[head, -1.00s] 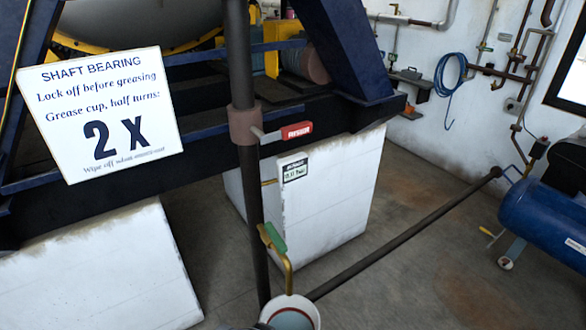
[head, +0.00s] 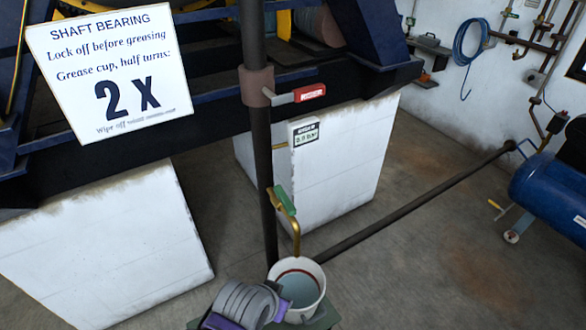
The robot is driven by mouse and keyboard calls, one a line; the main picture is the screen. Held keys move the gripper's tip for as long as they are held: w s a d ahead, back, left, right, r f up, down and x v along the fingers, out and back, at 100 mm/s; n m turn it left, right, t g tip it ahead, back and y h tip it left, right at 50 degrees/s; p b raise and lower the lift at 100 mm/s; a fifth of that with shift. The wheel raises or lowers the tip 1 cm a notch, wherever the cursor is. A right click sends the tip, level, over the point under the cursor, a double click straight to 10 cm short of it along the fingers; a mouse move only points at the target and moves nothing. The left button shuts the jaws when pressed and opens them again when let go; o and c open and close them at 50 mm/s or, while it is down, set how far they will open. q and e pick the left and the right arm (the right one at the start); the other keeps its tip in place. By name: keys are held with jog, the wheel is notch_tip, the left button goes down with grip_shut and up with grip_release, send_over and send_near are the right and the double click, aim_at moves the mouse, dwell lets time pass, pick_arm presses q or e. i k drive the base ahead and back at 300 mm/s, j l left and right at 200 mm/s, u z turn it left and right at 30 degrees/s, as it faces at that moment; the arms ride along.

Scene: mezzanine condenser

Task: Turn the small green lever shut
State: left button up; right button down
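The small green lever (head: 285,201) sits on a brass tap with a curved spout (head: 295,235), low on a dark upright pipe (head: 262,160). Its handle slants from upper left to lower right, close to the pipe's line. The spout points down over a white bucket (head: 317,307) with a reddish line inside its rim and pale contents; I cannot tell whether anything flows. A larger red lever (head: 310,92) sticks out to the right from a collar higher on the same pipe.
A white sign (head: 110,70) hangs left. A dark pipe (head: 420,205) runs right toward a blue tank (head: 550,195). White plinths (head: 335,175) stand behind.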

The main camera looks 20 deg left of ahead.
aim_at(281, 194)
jog(key=u, duration=0.45)
jog(key=j+u, duration=0.15)
jog(key=u, duration=0.7)
